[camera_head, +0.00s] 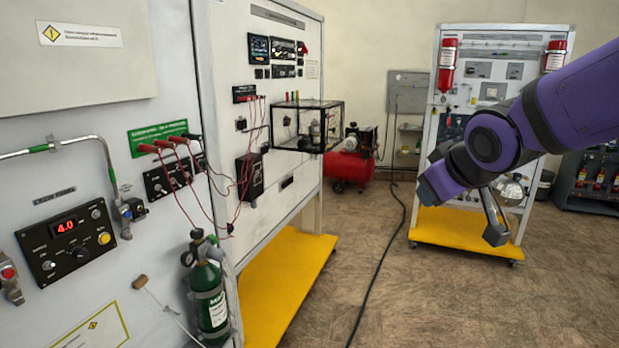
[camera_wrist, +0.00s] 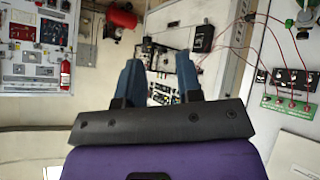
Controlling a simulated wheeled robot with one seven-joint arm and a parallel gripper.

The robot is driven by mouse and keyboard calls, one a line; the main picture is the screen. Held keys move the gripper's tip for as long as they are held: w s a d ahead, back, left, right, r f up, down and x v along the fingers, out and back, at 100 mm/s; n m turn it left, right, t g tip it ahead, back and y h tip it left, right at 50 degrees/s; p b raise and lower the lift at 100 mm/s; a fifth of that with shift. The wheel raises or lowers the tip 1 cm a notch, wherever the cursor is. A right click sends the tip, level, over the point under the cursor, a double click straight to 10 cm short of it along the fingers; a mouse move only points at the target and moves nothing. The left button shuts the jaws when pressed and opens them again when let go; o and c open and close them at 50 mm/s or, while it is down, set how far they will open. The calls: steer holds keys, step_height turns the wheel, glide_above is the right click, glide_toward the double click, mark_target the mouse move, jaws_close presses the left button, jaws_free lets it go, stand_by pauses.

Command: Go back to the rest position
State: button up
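My gripper (camera_head: 462,213) hangs at the right of the head view, in the air in front of a distant white panel stand. In the wrist view my gripper (camera_wrist: 158,65) shows two blue fingers spread apart with nothing between them, so it is open and empty. The wrist view is turned over, with panels and red wires beyond the fingers. The nearby wall panel (camera_head: 90,200) with a red "4.0" display (camera_head: 65,226) is at the left, well apart from my gripper.
A green gas cylinder (camera_head: 210,300) stands by the left panel. A yellow-based panel stand (camera_head: 285,280) is at the centre, and another yellow base (camera_head: 460,228) is at the back right. A red compressor (camera_head: 350,168) stands behind. A black cable (camera_head: 385,262) crosses open floor.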

steer(key=s+d+m+g, duration=0.2)
steer(key=s+d, duration=0.2)
steer(key=s, duration=0.5)
steer(key=s+d+m+g, duration=0.2)
steer(key=s+d, duration=0.3)
steer(key=s, duration=0.5)
steer(key=shift+s+r+m+h, duration=0.2)
steer(key=shift+r+m+h, duration=0.25)
steer(key=shift+m, duration=0.35)
